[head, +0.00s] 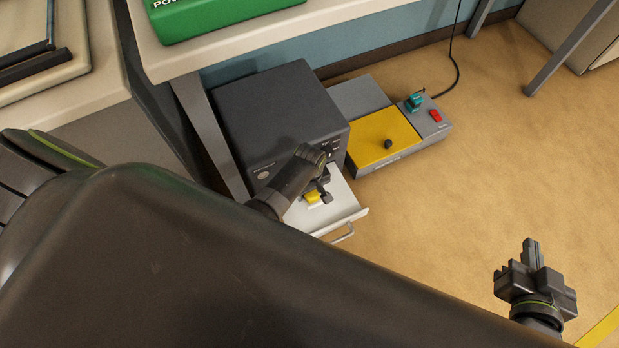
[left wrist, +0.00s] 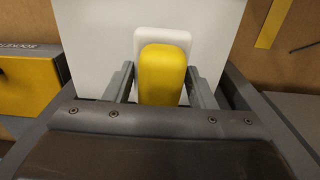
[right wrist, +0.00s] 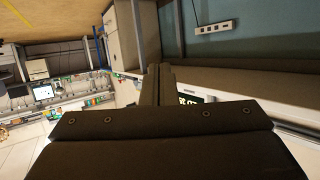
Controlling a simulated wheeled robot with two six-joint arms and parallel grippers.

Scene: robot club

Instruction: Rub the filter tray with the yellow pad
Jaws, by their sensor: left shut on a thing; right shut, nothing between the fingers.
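The filter tray (head: 344,206) is a white drawer pulled out from the front of a dark grey box (head: 278,120) on the floor. The yellow pad (head: 312,196) has a white layer at one end and is over the tray; whether it touches the tray I cannot tell. My left gripper (head: 322,190) is shut on the pad, which shows between its fingers in the left wrist view (left wrist: 162,72). The tray's white surface (left wrist: 85,45) lies behind the pad there. My right gripper (head: 531,250) is shut and empty, away from the tray at the lower right.
A grey unit with a yellow lid (head: 381,138), a black knob and a red switch stands right of the dark box. A table with a green case (head: 215,14) overhangs behind. A grey table leg (head: 208,135) stands close left of the box. The floor at right is clear.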

